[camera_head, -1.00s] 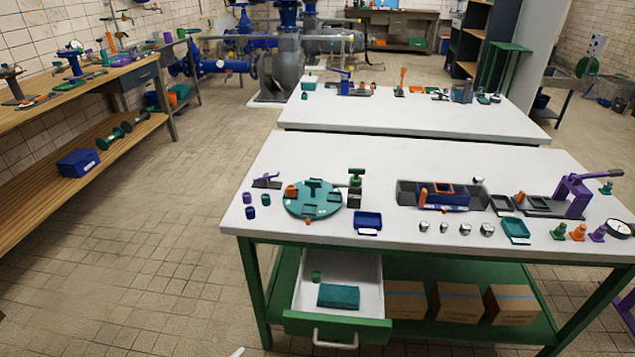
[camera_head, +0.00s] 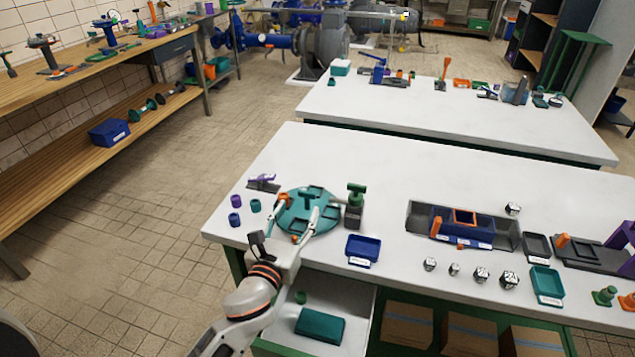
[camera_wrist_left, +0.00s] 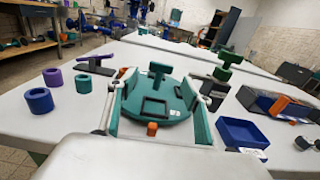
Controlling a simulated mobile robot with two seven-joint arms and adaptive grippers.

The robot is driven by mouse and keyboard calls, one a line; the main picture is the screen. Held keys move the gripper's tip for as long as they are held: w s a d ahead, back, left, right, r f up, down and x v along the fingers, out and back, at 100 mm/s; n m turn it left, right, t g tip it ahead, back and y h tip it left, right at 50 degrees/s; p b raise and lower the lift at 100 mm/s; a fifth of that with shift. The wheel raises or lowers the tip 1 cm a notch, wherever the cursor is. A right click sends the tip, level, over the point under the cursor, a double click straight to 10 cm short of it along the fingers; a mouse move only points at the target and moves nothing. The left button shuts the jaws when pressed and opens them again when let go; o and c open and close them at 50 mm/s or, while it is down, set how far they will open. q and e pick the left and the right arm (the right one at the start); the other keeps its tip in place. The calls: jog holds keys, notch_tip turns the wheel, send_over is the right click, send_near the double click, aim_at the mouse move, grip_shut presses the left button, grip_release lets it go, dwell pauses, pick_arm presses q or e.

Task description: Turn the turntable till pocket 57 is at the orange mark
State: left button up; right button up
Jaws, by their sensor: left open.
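The round teal turntable (camera_head: 322,200) lies near the front left of the near white table. It has dark-framed pockets and a raised T-shaped handle (camera_wrist_left: 160,76). A small orange block, apparently the orange mark (camera_wrist_left: 152,128), sits at its front rim; it also shows in the head view (camera_head: 294,238). An orange piece (camera_head: 283,197) is at its left side, partly behind a finger. My left gripper (camera_head: 298,208) is open, its fingers spread over the left and right of the turntable. I cannot tell whether they touch it. Pocket numbers are unreadable. My right gripper is out of view.
A green-topped stamp-like device (camera_head: 355,205) stands close right of the turntable. A blue tray (camera_head: 363,248) is at front right. Purple (camera_head: 236,201) and blue (camera_head: 234,219) rings and a purple-handled clamp (camera_head: 263,183) are at left. An open drawer (camera_head: 345,300) juts out below.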

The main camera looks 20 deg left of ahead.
aim_at(306, 194)
pick_arm(q)
jog(key=shift+w+d+r, duration=0.15)
jog(key=shift+w+r, duration=0.25)
jog(key=shift+w, duration=0.05)
jog(key=w, duration=0.5)
jog(key=shift+w+d, duration=0.1)
jog(key=shift+w, duration=0.8)
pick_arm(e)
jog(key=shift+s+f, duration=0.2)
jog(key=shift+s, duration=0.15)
pick_arm(q)
grip_shut()
